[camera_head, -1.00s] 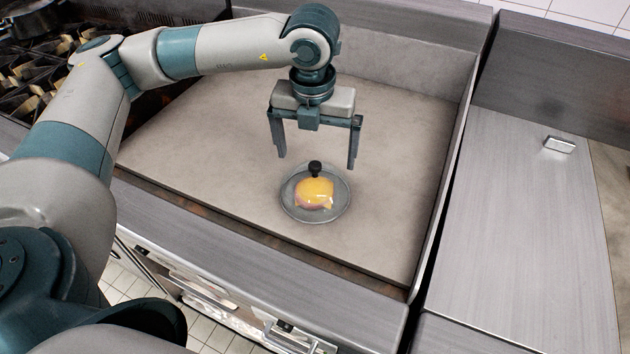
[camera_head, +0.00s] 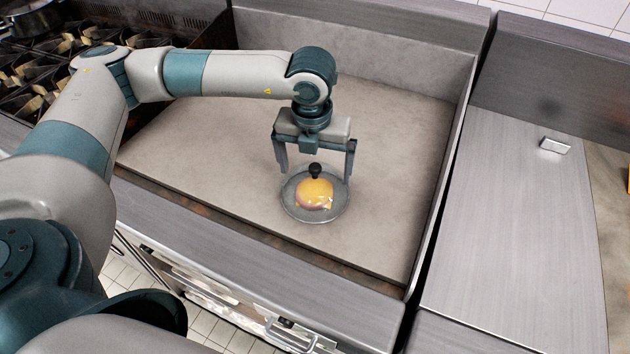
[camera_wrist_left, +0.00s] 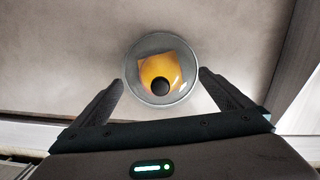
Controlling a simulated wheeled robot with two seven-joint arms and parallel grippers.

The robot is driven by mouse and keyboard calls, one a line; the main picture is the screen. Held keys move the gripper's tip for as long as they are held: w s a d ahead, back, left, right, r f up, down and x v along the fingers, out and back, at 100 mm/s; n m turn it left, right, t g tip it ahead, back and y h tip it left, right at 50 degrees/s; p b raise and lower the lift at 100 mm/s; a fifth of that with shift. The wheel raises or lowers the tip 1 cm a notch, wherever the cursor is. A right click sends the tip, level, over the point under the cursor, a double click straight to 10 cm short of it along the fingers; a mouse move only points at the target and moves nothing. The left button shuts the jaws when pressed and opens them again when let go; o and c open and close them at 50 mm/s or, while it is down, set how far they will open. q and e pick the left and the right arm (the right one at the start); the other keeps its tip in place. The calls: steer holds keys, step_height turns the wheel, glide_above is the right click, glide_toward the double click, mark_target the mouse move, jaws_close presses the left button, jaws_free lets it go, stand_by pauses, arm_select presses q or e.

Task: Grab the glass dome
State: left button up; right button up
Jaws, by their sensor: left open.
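The glass dome (camera_head: 329,181) is clear, with a black knob on top, and stands on the flat grey griddle surface. Through it a patty with melted yellow cheese (camera_head: 314,195) shows. In the left wrist view the dome (camera_wrist_left: 148,50) is a round rim with the black knob near its lower middle. My left gripper (camera_head: 315,178) points down with its fingers wide apart, at or just above the dome. In the left wrist view the fingertips of the left gripper (camera_wrist_left: 160,76) lie on either side of the dome's lower edge. Contact cannot be told. My right gripper is not in view.
The griddle (camera_head: 220,170) has a raised back wall and right side wall, with bare room around the dome. A stove with black grates (camera_head: 60,65) is at the upper left. A steel counter with a small handle (camera_head: 555,146) is at the right.

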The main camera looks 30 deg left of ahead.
arm_select(q)
steer(key=c, duration=1.9)
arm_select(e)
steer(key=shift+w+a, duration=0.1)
arm_select(q)
steer(key=shift+r, duration=0.15)
steer(key=shift+c, duration=0.2)
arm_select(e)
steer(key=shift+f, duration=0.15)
